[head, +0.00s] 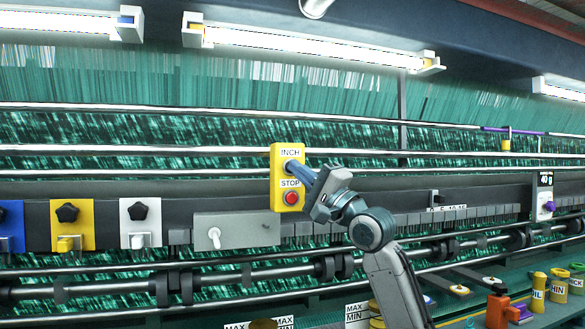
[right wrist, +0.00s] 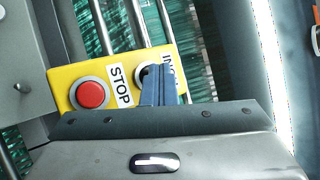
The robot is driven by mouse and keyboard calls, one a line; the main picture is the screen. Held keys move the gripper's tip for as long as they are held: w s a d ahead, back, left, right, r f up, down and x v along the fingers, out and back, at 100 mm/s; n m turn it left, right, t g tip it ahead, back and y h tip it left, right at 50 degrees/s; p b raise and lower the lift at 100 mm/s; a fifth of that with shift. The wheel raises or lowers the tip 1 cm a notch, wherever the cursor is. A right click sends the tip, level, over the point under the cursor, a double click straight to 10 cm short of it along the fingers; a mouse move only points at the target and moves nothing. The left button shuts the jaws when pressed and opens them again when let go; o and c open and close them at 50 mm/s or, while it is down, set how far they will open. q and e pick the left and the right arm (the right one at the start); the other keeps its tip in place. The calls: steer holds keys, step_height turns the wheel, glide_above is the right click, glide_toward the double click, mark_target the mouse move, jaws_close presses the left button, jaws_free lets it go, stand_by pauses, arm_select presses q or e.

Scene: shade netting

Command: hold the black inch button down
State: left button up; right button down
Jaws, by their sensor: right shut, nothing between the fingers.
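A yellow control box (head: 276,190) hangs in the middle of the head view, with an INCH label above and a STOP label over a red button (head: 291,198). The right wrist view shows the box (right wrist: 62,80) turned on its side, with the red STOP button (right wrist: 90,95). The black inch button (right wrist: 140,76) shows only as a dark edge beside my fingers; the rest is hidden. My right gripper (head: 290,167) is shut and empty, its fingertips (right wrist: 160,70) at the inch button. I cannot tell how far the button is pressed. My left gripper is out of view.
A grey panel with a white lever (head: 215,238) is left of the box, with black knobs on white, yellow and blue plates farther left. Rails and green netting lie behind. Yellow containers (head: 538,291) and an orange tool (head: 497,309) stand at lower right.

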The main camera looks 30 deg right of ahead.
stand_by(0.4)
steer(key=shift+s+a+f+b, duration=0.1)
steer(key=shift+s+a+b, duration=0.1)
steer(key=shift+s+b, duration=0.45)
steer(key=shift+s, duration=0.15)
steer(key=s+b, duration=0.1)
steer(key=s, duration=0.1)
steer(key=s+a+b, duration=0.1)
steer(key=s, duration=0.2)
steer(key=shift+a, duration=0.1)
steer(key=shift+w, duration=0.1)
stand_by(0.9)
